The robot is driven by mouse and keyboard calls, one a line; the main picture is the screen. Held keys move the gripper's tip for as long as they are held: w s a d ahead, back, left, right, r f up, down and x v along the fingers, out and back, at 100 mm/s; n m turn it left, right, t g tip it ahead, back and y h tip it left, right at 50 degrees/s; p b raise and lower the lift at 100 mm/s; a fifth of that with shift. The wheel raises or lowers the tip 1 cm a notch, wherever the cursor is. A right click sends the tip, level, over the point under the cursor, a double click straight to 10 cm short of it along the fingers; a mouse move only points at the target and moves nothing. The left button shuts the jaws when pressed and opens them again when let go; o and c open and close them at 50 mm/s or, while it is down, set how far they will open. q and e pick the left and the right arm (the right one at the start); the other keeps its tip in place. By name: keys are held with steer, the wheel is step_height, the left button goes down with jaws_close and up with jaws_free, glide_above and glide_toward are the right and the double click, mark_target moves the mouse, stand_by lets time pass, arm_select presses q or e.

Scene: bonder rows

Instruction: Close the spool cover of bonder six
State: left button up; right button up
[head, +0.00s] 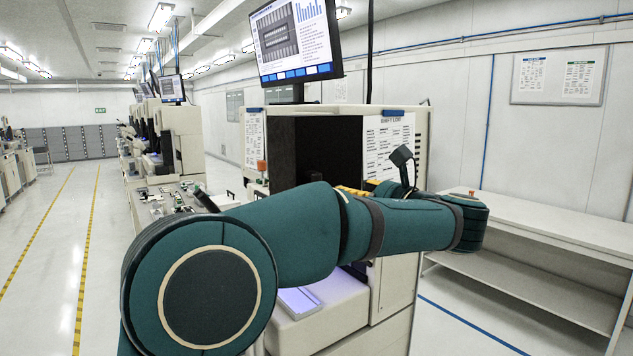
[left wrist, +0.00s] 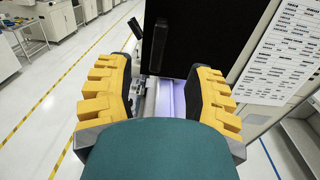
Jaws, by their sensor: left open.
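The nearest bonder (head: 405,270) stands in front of me, with a dark upper front (head: 331,145). That dark surface also fills the top middle of the left wrist view (left wrist: 200,35). I cannot read a bonder number. My left arm crosses the head view. Only yellow bits of its gripper (head: 355,190) show behind the forearm. In the left wrist view the left gripper (left wrist: 160,72) is open and empty, its fingers wide apart before the bonder.
A monitor (head: 293,40) hangs above the bonder. A white bench (head: 560,222) with a lower shelf stands at the right. More bonders (head: 180,135) line up behind at the left. The aisle floor (head: 45,235) with yellow lines is clear.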

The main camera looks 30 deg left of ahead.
mark_target(316, 180)
arm_select(q)
steer(key=x, duration=1.2)
steer(key=shift+a+f+p, duration=0.1)
steer(key=shift+p, duration=0.3)
jaws_close()
